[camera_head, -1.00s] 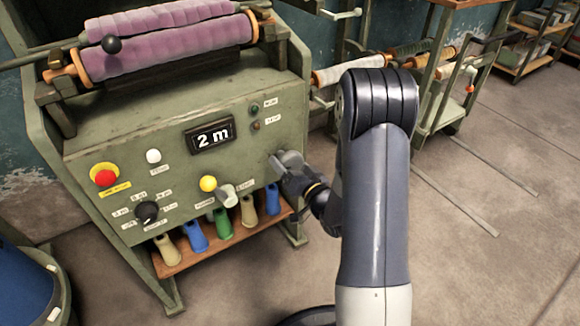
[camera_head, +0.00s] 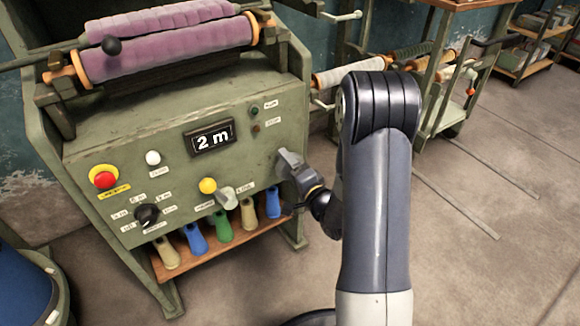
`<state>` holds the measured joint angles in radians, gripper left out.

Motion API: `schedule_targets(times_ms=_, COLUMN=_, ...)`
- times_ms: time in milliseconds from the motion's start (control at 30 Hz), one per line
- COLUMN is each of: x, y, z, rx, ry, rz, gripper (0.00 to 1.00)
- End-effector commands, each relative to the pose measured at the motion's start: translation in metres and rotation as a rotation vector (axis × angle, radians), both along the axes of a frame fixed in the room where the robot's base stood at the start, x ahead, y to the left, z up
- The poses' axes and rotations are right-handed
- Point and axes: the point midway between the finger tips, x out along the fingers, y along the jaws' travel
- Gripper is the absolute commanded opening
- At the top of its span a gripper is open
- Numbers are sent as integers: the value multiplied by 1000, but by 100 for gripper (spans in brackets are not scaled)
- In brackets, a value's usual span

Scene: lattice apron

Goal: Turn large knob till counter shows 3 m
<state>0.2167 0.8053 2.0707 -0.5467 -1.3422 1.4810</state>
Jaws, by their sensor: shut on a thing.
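The counter (camera_head: 213,138) on the green machine's front panel reads "2 m". A large grey knob (camera_head: 284,157) is at the panel's right end, mostly covered by my gripper. My gripper (camera_head: 288,162) is shut on it, reaching in from the right; its fingertips are small and hard to make out. A smaller black knob (camera_head: 146,214) with labels around it is at the panel's lower left.
Several coloured spools (camera_head: 223,225) stand on a shelf below. A purple roll (camera_head: 165,50) lies on top.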

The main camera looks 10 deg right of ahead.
Motion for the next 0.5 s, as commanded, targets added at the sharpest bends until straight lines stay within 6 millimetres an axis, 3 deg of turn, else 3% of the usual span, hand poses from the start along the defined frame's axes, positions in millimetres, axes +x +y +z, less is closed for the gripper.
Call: schedule_targets(times_ms=500, x=0, y=0, z=0, rx=95, ry=31, rz=0, gripper=51)
